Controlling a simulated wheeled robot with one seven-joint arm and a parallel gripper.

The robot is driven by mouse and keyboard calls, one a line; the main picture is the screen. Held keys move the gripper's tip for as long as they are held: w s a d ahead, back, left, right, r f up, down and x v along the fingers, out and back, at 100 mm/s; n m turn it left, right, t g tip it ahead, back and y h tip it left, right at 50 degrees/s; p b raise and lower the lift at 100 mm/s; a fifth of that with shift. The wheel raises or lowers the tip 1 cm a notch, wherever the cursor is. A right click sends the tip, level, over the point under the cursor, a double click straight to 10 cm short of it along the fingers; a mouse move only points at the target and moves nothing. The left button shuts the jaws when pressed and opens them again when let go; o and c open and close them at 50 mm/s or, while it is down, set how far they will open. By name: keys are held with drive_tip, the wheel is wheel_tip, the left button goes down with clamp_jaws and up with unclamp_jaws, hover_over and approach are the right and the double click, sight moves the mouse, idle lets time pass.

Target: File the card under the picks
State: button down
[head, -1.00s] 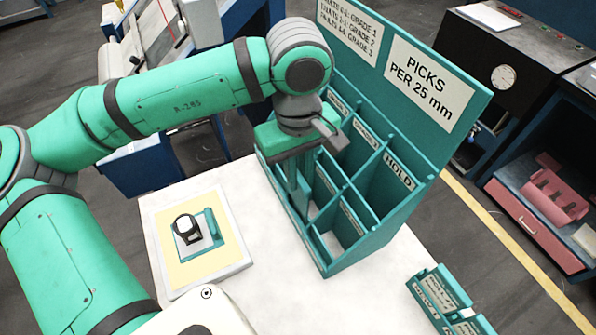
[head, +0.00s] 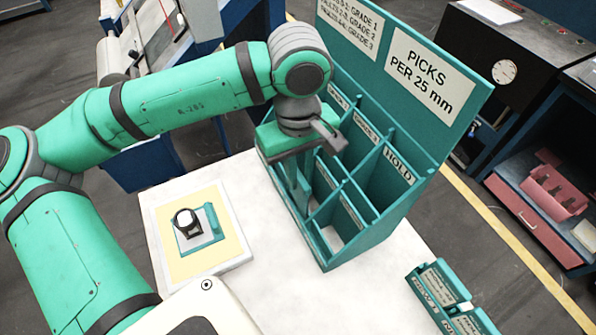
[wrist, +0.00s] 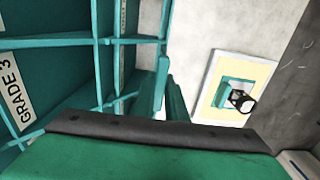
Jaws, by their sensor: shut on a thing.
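The teal sorting rack (head: 378,236) stands on the white table, with open compartments in rows. Its labels include GRADE 3 and HOLD (head: 399,165). A sign on its tall back panel reads PICKS PER 25 mm (head: 432,72). My gripper (head: 300,197) points down at the rack's left front side, its fingers at the front compartments. In the wrist view my fingers (wrist: 161,98) are close together beside the teal dividers. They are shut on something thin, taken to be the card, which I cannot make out. How deep the fingertips reach is hidden.
A black-ringed magnifier (head: 187,222) on a teal stand sits on a yellow-and-white pad (head: 222,258) left of the rack. A small teal labelled holder (head: 447,296) lies at the right front. Bare table lies between pad and rack.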

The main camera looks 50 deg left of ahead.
drive_tip(key=shift+f, duration=2.15)
drive_tip(key=c, duration=1.7)
unclamp_jaws()
wheel_tip(320, 180, up, 11)
drive_tip(key=shift+f, duration=0.1)
